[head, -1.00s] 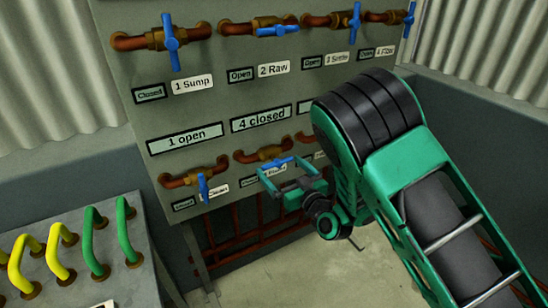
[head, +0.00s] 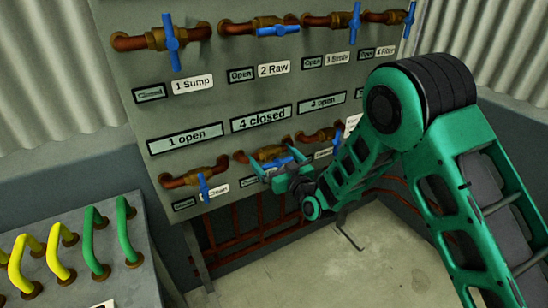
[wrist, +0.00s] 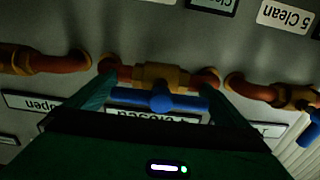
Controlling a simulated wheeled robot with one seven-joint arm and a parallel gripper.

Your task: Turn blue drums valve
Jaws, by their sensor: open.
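The valve panel (head: 200,112) carries two rows of brass valves with blue handles. My gripper (head: 275,162) is open at the second valve of the lower row, right of the "5 Clean" valve (head: 203,186). That second valve's blue handle (head: 272,160) lies about level; its label is mostly hidden by my gripper, so I cannot read the name. In the wrist view, where the panel is upside down, the blue handle (wrist: 160,98) lies crosswise between my open fingers (wrist: 158,88), its ends close to them. I cannot tell whether they touch it.
Upper-row valves "1 Sump" (head: 171,42) and "2 Raw" (head: 278,28) sit above. A "4 closed" plate (head: 261,118) is just above my gripper. Another lower-row valve (head: 322,136) is close on the right. A grey console with yellow and green handles (head: 124,230) stands at left.

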